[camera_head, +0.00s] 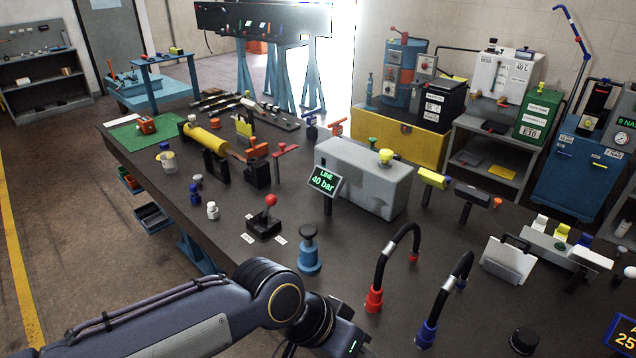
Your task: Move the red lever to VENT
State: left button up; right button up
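A lever with a red ball knob (271,200) stands on a black square base (264,228) on the dark bench, left of the middle. Its stick leans slightly to the right. Small white labels lie around the base, one at its lower left (248,238) and one at its lower right (280,240); their print is too small to read. My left arm comes in from the left along the bottom edge, nearer than the lever and apart from it. Its fingers are below the frame. My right arm and gripper are not in view.
A blue plunger-like part (309,255) stands right of the lever. Hoses with red (374,299) and blue (427,333) ends rise farther right.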

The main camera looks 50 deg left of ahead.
aim_at(272, 200)
jog(key=u, duration=1.95)
jog(key=z, duration=0.4)
jog(key=i+j+z, duration=0.2)
jog(key=z, duration=0.2)
jog(key=i+j+z, duration=0.1)
jog(key=j+z, duration=0.35)
jog(key=i+j+z, duration=0.1)
jog(key=j+z, duration=0.3)
jog(key=j, duration=0.4)
jog(key=i, duration=0.05)
